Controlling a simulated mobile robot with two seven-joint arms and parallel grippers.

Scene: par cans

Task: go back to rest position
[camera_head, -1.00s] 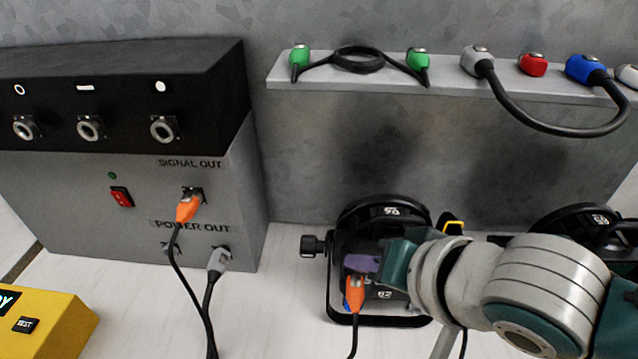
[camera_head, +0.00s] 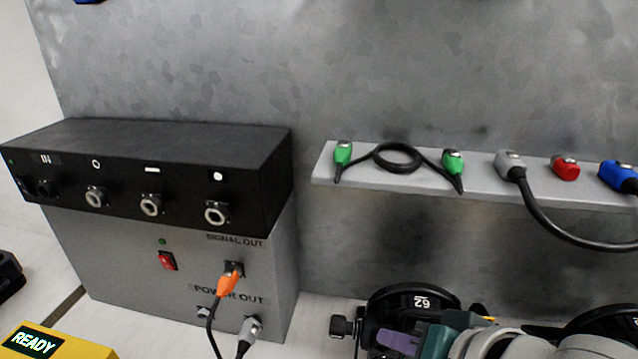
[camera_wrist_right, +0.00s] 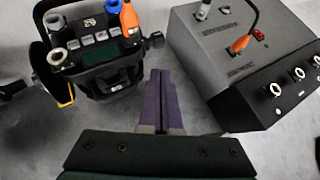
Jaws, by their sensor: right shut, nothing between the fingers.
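My right gripper (camera_head: 402,340) is at the bottom of the head view, in front of a black par can (camera_head: 414,300). In the right wrist view its purple fingers (camera_wrist_right: 161,100) are together with nothing between them. They are apart from the par can (camera_wrist_right: 95,55), which has an orange, a blue and a grey plug in its panel. They are also apart from the grey and black control box (camera_wrist_right: 250,60). My left gripper is in neither view.
The control box (camera_head: 110,255) stands at left, with an orange plug (camera_head: 230,282) in signal out and a grey plug (camera_head: 249,332) in power out. A wall shelf (camera_head: 480,187) holds cables and coloured plugs. A yellow READY box (camera_head: 75,348) is at lower left. Another par can (camera_head: 610,322) is at right.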

